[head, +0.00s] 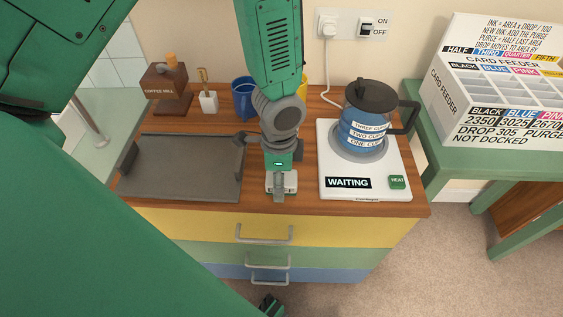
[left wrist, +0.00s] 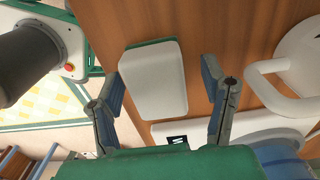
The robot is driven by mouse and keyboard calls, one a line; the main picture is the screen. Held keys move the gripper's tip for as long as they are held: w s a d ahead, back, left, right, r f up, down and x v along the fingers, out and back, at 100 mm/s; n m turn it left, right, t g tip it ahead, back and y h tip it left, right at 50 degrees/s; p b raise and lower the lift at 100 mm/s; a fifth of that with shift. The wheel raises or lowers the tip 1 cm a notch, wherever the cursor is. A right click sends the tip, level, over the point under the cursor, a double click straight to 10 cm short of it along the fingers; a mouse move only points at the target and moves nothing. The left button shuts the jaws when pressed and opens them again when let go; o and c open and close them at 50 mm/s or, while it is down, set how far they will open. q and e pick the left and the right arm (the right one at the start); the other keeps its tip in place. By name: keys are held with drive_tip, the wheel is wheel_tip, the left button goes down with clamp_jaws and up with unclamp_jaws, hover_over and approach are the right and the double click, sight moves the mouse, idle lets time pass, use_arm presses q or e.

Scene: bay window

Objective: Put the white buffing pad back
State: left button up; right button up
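The white buffing pad (left wrist: 152,82), a pale block with a green edge, lies on the wooden counter top. In the left wrist view it shows beyond and between the fingers of my left gripper (left wrist: 165,100), which is open and empty. In the head view my left gripper (head: 281,192) points down over the pad (head: 291,183) near the counter's front edge and hides much of it. I cannot tell how far above it the fingertips are.
A grey tray (head: 185,170) lies left of the gripper. A white handled vessel (left wrist: 300,65) shows in the wrist view.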

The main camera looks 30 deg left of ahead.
use_arm(q)
wheel_tip(320, 180, up, 12)
idle(0.6)
drive_tip(key=shift+f, duration=0.1)
